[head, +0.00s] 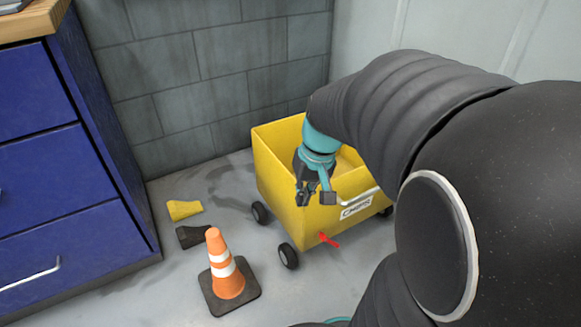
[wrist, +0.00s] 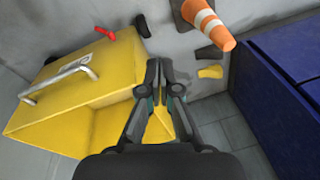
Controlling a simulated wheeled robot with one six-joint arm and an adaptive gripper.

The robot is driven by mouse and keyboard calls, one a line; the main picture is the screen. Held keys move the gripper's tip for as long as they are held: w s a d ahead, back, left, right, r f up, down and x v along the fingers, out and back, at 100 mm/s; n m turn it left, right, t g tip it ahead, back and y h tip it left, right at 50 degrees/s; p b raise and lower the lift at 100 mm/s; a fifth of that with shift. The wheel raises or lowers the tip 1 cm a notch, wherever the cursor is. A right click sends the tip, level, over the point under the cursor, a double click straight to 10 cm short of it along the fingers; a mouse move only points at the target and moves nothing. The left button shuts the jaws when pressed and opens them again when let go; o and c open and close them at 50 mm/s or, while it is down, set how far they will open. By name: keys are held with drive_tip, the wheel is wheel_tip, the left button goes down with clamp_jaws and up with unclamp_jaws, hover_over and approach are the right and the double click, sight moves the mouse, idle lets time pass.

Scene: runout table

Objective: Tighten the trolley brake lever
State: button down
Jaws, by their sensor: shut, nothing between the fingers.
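The yellow trolley (head: 283,190) stands on the floor against the grey wall, and its open box fills the left of the wrist view (wrist: 85,85). The red brake lever (head: 329,240) sits low on the trolley's near side, close to the floor. In the wrist view the red lever (wrist: 104,33) shows beyond the trolley's edge, up and left of my fingertips. My gripper (head: 306,200) points downward by the trolley's upper near corner, above the lever and apart from it. In the wrist view my gripper (wrist: 163,68) has its fingers together, with nothing between them.
An orange and white cone (head: 228,265) stands left of the trolley. A yellow wedge (head: 184,209) and a dark wedge (head: 194,236) lie behind it. A blue drawer cabinet (head: 70,165) stands at the left. A metal handle (head: 361,203) projects from the trolley's side.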

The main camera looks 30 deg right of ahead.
drive_tip(key=w+d+f+t+y+p, duration=0.1)
drive_tip(key=d+f+t+y+p, duration=0.25)
drive_tip(key=d+f, duration=1.1)
drive_tip(key=w+d+f+t+y+p, duration=0.2)
drive_tip(key=d+f+y, duration=0.3)
drive_tip(key=d+f, duration=0.95)
approach(329, 241)
drive_tip(key=w+a+f, duration=0.1)
drive_tip(key=w+f, duration=0.3)
drive_tip(key=w, duration=0.1)
drive_tip(key=shift+s+a+f+p, duration=0.15)
drive_tip(key=shift+a+f+p, duration=0.35)
drive_tip(key=shift+f, duration=0.25)
drive_tip(key=shift+a, duration=0.1)
